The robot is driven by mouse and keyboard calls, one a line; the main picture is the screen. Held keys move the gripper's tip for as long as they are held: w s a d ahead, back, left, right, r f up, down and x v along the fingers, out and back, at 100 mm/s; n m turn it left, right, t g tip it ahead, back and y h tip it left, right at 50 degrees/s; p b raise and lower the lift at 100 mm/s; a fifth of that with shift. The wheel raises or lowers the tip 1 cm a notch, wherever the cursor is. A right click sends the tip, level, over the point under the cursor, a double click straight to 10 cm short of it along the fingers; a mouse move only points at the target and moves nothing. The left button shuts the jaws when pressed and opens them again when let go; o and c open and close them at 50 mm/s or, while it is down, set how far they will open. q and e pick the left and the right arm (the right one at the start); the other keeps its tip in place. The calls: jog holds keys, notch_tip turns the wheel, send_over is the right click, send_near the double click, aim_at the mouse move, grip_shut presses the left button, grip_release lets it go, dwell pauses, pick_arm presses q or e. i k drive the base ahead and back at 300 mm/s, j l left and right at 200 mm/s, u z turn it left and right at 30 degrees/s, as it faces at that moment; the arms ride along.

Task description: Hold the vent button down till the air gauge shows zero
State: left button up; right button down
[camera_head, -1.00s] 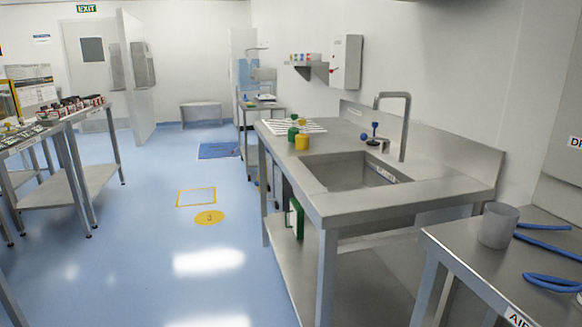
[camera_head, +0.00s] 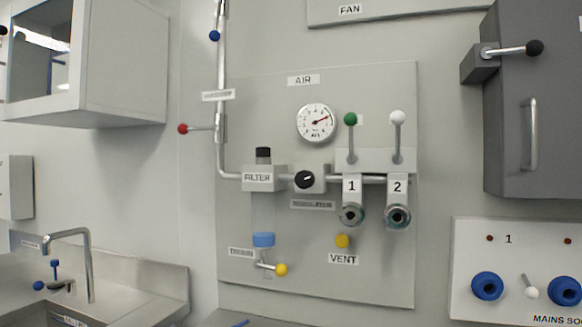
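The air panel (camera_head: 290,110) is on the wall in the middle of the head view. Its round gauge (camera_head: 316,123) has a red needle pointing to the upper right, well up the scale and not at the low end. The yellow vent button (camera_head: 343,241) sits low on the panel, just above the VENT label (camera_head: 343,259). Nothing touches the button. Neither of my grippers is in view.
Green (camera_head: 351,119) and white (camera_head: 397,118) knobbed levers stand above outlets 1 and 2. A red-knobbed lever (camera_head: 184,129) is on the pipe at left. A yellow-knobbed drain valve (camera_head: 281,270) is left of the vent button. A grey cabinet (camera_head: 545,110) with a black-knobbed lever stands at right.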

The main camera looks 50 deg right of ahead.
aim_at(342, 241)
jog(key=z, duration=1.8)
jog(key=j+u, duration=0.15)
jog(key=j, duration=1.05)
jog(key=k, duration=0.05)
